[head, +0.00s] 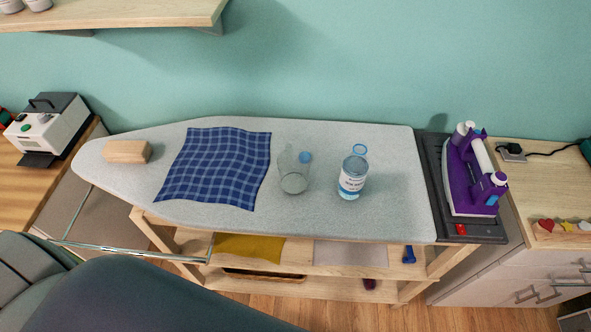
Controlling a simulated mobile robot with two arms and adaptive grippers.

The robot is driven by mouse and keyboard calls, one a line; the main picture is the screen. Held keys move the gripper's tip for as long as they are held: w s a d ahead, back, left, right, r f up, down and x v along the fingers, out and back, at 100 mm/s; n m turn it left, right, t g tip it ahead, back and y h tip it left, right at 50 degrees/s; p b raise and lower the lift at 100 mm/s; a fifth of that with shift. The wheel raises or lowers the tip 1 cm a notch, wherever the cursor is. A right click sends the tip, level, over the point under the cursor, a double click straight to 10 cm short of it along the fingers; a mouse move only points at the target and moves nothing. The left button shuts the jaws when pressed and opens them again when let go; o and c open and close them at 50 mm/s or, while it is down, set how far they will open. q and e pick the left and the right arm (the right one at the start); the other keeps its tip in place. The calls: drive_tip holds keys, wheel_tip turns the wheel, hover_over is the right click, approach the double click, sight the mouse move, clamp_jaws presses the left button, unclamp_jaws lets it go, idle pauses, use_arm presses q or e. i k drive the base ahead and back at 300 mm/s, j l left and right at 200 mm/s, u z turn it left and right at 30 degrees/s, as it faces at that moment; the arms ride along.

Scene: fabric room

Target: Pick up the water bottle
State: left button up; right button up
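The water bottle (353,180) appears to be the clear container with a white printed label and a blue ring at its top. It stands upright on the grey ironing board (390,215), right of the middle. A clear cup or jug (293,178) with a blue part near its rim stands just left of it, apart from it. Neither of my grippers shows in the head view, and nothing touches the bottle.
A blue checked cloth (217,166) and a wooden block (127,151) lie on the board's left half. A purple iron (472,175) stands on a dark rest (433,170) at the right end. A wall shelf (120,15) hangs upper left. Board is clear right of the bottle.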

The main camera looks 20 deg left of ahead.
sight(356, 167)
drive_tip(key=k+l, duration=0.85)
